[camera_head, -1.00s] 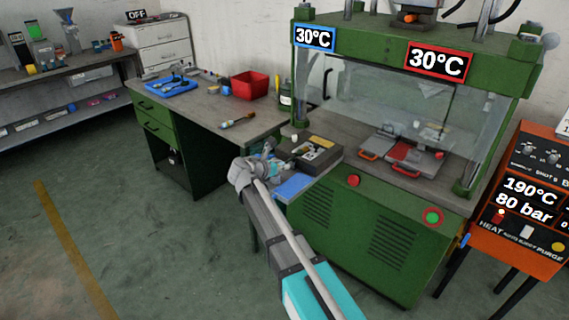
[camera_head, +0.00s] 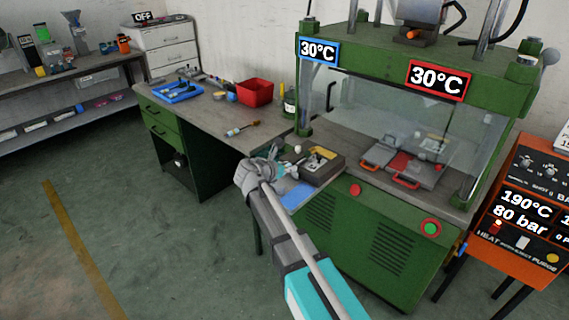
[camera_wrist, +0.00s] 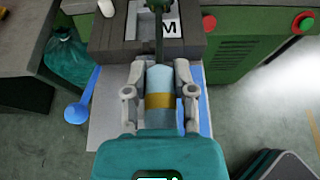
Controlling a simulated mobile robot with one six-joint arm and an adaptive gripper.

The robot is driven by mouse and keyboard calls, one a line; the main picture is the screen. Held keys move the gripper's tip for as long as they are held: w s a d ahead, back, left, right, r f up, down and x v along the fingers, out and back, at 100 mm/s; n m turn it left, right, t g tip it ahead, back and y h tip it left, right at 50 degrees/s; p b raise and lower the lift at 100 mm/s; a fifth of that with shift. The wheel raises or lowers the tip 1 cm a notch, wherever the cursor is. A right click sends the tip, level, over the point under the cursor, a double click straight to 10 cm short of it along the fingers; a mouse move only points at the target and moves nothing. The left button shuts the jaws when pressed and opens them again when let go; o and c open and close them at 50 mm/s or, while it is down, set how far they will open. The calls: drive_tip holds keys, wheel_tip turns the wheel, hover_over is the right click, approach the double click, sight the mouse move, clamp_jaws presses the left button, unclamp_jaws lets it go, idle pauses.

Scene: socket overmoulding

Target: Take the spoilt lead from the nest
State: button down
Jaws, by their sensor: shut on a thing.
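My gripper (camera_wrist: 160,78) is shut on a pale blue, round-bodied piece with a gold band (camera_wrist: 160,100), which looks like the lead. A dark green length (camera_wrist: 158,30) runs from it, away from my gripper and over the grey nest block (camera_wrist: 112,32). I cannot tell whether the lead still touches the nest. In the head view my gripper (camera_head: 274,168) is at the left front of the dark nest block (camera_head: 325,174), over the bench edge. The held piece is too small to make out there.
A blue pad (camera_head: 296,194) lies before the block. The green press (camera_head: 380,235) stands right, with a red-handled mould (camera_head: 405,165) on its bed. A blue funnel-shaped thing (camera_wrist: 77,112) is left of my gripper in the wrist view. The desk holds a red bin (camera_head: 255,93).

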drive_tip(key=s+d+r+p, duration=0.4)
drive_tip(key=s+r+p, duration=0.1)
drive_tip(key=s, duration=0.5)
drive_tip(key=shift+s+d+r+p, duration=0.15)
drive_tip(key=shift+d+r+p, duration=0.2)
drive_tip(key=shift+r, duration=0.45)
